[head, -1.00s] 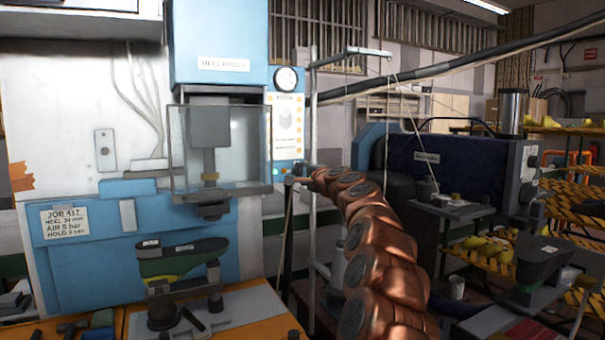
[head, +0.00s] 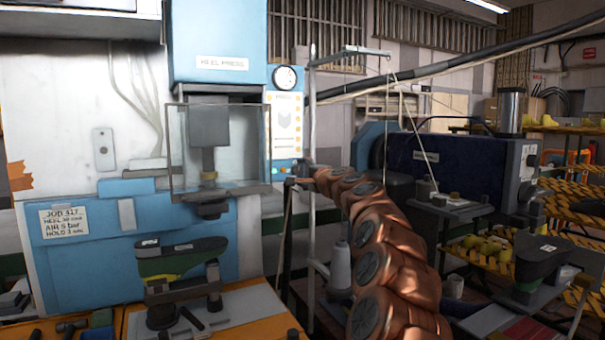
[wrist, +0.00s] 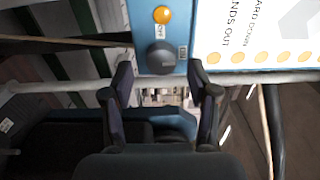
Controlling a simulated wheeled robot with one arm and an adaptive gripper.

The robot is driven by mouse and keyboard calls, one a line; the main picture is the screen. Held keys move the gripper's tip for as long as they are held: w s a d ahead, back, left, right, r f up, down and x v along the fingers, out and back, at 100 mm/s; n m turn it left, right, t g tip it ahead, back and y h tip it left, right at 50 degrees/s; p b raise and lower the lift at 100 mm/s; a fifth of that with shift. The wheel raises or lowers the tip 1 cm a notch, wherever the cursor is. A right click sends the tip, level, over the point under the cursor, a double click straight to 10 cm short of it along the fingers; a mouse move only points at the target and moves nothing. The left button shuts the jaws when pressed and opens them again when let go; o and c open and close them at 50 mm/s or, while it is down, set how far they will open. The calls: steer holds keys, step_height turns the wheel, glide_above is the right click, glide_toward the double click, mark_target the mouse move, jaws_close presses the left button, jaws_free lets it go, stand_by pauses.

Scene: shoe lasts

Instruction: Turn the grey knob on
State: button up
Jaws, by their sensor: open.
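The grey knob (wrist: 160,57) is a dark round knob on a blue panel, in the upper middle of the wrist view. A small white label, seemingly reading OFF, is just above it. An orange lamp (wrist: 162,14) is above the label. My gripper (wrist: 164,90) is open and empty. Its two fingers point towards the panel, and the knob shows between and slightly beyond their tips, apparently untouched. In the head view my gripper (head: 294,179) is small and dark at the lower edge of the control panel (head: 298,140). The knob cannot be made out there.
A white pipe (wrist: 60,86) crosses behind my fingers. The blue heel press (head: 218,45) has a clear guard (head: 240,140). A green shoe last (head: 180,258) stands below it. A dark blue machine (head: 455,165) stands to the right.

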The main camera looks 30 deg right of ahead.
steer(key=shift+s+r, duration=0.2)
steer(key=shift+s, duration=0.6)
steer(key=shift+s+a+f, duration=0.1)
steer(key=shift+s+f, duration=0.05)
steer(key=shift+s, duration=0.2)
steer(key=s, duration=0.8)
steer(key=shift+s+a, duration=0.15)
steer(key=shift+a, duration=0.25)
